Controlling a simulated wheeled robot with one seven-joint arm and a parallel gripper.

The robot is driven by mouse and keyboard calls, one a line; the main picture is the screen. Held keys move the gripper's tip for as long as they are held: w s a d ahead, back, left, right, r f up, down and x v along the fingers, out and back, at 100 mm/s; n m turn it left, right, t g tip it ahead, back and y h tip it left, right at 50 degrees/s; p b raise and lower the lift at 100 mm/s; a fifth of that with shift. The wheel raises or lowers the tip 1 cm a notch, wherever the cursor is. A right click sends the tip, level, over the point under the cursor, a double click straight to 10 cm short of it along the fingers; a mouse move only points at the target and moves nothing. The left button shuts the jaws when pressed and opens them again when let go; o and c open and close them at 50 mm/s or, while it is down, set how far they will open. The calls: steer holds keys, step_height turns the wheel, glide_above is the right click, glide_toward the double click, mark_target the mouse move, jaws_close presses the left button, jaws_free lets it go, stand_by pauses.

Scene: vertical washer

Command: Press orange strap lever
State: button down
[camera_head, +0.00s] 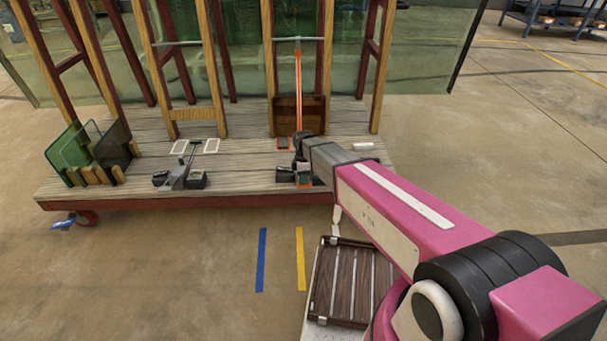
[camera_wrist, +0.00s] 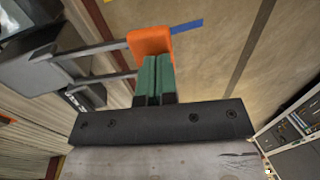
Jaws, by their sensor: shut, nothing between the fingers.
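The orange lever (camera_wrist: 150,42) shows in the wrist view as a rounded orange block on two grey metal bars, joined to a dark grey mechanism at the left. My gripper (camera_wrist: 154,65) has its two green fingers together with nothing between them. Their tips overlap the lower edge of the orange block; I cannot tell whether they touch it. An orange strap (camera_head: 298,88) runs up the rack behind. My wrist hides part of the mechanism.
The wooden cart deck (camera_head: 235,178) carries upright wood and red posts with glass panels. A second lever mechanism (camera_head: 180,178) sits to the left, beside glass pieces in a slotted holder (camera_head: 98,172). Blue tape (camera_head: 261,260) and yellow tape (camera_head: 300,258) mark the open floor in front.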

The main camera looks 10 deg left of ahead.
mark_target(304, 186)
steer(key=shift+s+f, duration=0.1)
steer(key=shift+f, duration=0.05)
stand_by(0.3)
steer(key=shift+s+d+f+t, duration=0.15)
steer(key=shift+s+f+t, duration=0.25)
steer(key=shift+f+t, duration=0.25)
steer(key=shift+s+f+t+y, duration=0.2)
steer(key=shift+f+t, duration=0.4)
steer(key=shift+s+f+t+y, duration=0.15)
steer(key=shift+f+t+y, duration=0.05)
steer(key=shift+f+t, duration=0.35)
steer(key=shift+w+f+t+y, duration=0.15)
steer(key=shift+f+t, duration=0.45)
steer(key=shift+f, duration=0.5)
steer(key=shift+w+f+t+y, duration=0.15)
steer(key=shift+f+t, duration=0.45)
steer(key=shift+f, duration=0.7)
steer(key=s+v, duration=0.1)
steer(key=v, duration=1.3)
steer(key=shift+s+d, duration=0.15)
steer(key=shift+s, duration=0.2)
steer(key=shift+r, duration=0.1)
